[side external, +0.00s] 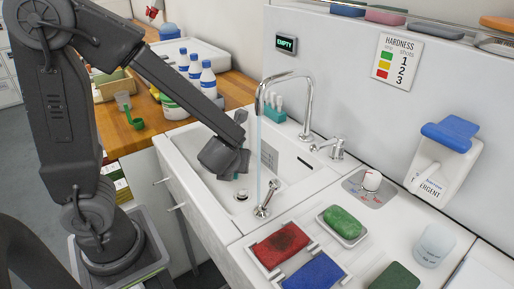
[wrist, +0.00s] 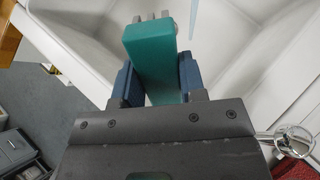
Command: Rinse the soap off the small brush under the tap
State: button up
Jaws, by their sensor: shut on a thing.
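My gripper (side external: 232,165) is over the sink basin (side external: 185,150), left of the tap in the side view. In the wrist view my gripper (wrist: 154,85) is shut on a teal block-shaped piece with several short grey prongs at its far end, apparently the small brush (wrist: 155,60). Only a sliver of teal shows below the jaws in the side view. The curved chrome tap (side external: 308,95) is running: a thin pale-blue stream (side external: 259,150) falls from its spout. In the wrist view the stream (wrist: 194,18) passes right of the brush, apart from it. I cannot make out soap.
A teal item with pale upright tips (side external: 274,112) stands behind the tap. A chrome fitting (side external: 265,205) is at the sink's front right. Red (side external: 281,245) and blue (side external: 314,272) pads and a green block (side external: 342,221) lie on the counter at right. White bottles (side external: 207,78) stand left.

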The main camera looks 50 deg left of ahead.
jog(key=s+r, duration=0.4)
jog(key=s, duration=0.1)
jog(key=shift+d, duration=0.35)
jog(key=shift+w, duration=0.1)
dwell(0.4)
jog(key=w+d+m+t+h, duration=0.1)
jog(key=w+d+m+h, duration=0.1)
jog(key=w, duration=0.6)
jog(key=w+d+m+t+h, duration=0.1)
jog(key=w+d+m, duration=0.3)
jog(key=w, duration=0.5)
jog(key=shift+d+f+t+h, duration=0.2)
jog(key=shift+d+t+h, duration=0.2)
jog(key=shift+d+h, duration=0.5)
